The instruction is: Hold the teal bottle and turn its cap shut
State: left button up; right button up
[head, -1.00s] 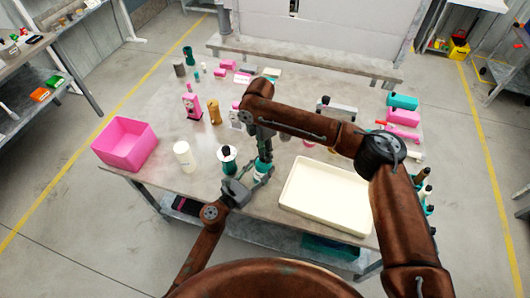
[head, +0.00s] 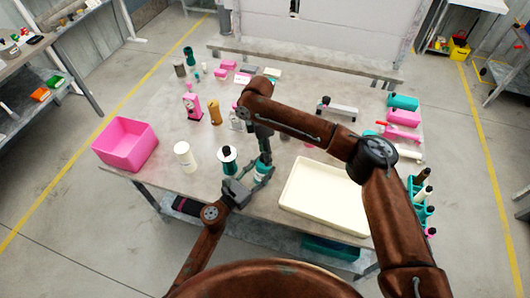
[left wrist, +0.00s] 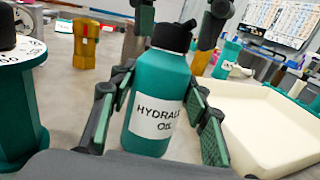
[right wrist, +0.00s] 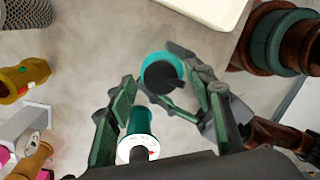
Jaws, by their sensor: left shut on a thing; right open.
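The teal bottle (left wrist: 160,95) stands upright with a white hydraulic oil label and a black cap (left wrist: 174,36). It shows from above in the right wrist view (right wrist: 152,62) and partly behind my grippers in the head view (head: 260,171). My left gripper (left wrist: 165,108) is shut around the bottle body, one finger pad on each side. My right gripper (right wrist: 168,90) points down from above and is open. In the left wrist view its fingertips (left wrist: 180,22) are on either side of the cap, with gaps visible.
A teal stand with a white dial and black knob (head: 228,159) stands just left of the bottle. A cream tray (head: 290,208) lies close on the right. A white bottle (head: 184,158) and a pink bin (head: 125,167) are farther left.

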notch_tip(320, 180, up, 12)
jog(key=w, duration=0.1)
jog(key=shift+w+a, duration=0.2)
jog(key=shift+a, duration=0.25)
pick_arm(q)
jog(key=o, duration=1.5)
pick_arm(e)
jog(key=shift+f, duration=0.1)
pick_arm(q)
jog(key=shift+a, duration=0.1)
